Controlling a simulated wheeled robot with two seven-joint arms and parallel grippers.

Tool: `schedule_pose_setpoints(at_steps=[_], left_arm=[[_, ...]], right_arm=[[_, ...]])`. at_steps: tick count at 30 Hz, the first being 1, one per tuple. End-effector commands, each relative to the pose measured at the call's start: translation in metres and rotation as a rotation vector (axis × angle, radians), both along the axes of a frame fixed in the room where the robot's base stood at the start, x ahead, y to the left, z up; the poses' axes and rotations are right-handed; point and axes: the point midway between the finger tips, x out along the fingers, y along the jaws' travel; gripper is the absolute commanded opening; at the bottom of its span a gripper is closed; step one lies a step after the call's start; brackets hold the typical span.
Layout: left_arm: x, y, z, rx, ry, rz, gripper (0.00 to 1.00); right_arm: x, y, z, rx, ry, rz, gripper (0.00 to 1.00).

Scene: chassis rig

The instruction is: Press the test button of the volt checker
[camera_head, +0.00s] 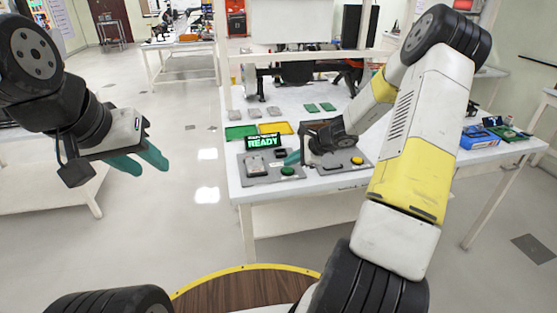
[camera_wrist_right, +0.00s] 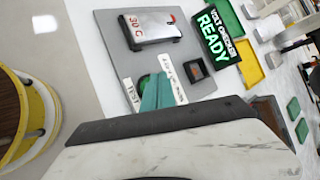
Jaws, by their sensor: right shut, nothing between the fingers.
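The volt checker is a grey plate (camera_head: 262,177) on the white table, with a display (camera_head: 263,142) reading READY. In the right wrist view the display (camera_wrist_right: 218,38) reads VOLT CHECKER READY. A green button (camera_head: 287,171) sits near the plate's front edge; in the wrist view my fingers mostly cover it, beside the TEST label (camera_wrist_right: 130,93). My right gripper (camera_head: 291,158) is shut and empty, its teal fingers (camera_wrist_right: 156,92) over the plate by the button. I cannot tell whether they touch it. My left gripper (camera_head: 152,170) is open and empty, away from the table.
A small device marked 30 C (camera_wrist_right: 150,28) lies on the plate, and a dark square socket (camera_wrist_right: 195,68) is near the display. A yellow button (camera_head: 357,160) sits on a neighbouring plate. Green (camera_head: 240,132) and yellow (camera_head: 275,128) trays lie behind.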

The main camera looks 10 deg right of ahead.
Motion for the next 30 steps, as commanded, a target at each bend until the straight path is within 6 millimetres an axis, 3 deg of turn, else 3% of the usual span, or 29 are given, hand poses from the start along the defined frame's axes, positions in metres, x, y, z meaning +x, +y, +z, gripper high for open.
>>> schedule_pose_setpoints(at_steps=[30], left_arm=[[0.0, 0.0, 0.0, 0.0, 0.0, 0.0, 0.36]], right_arm=[[-0.0001, 0.0, -0.0085, 0.0, 0.0, 0.0, 0.0]])
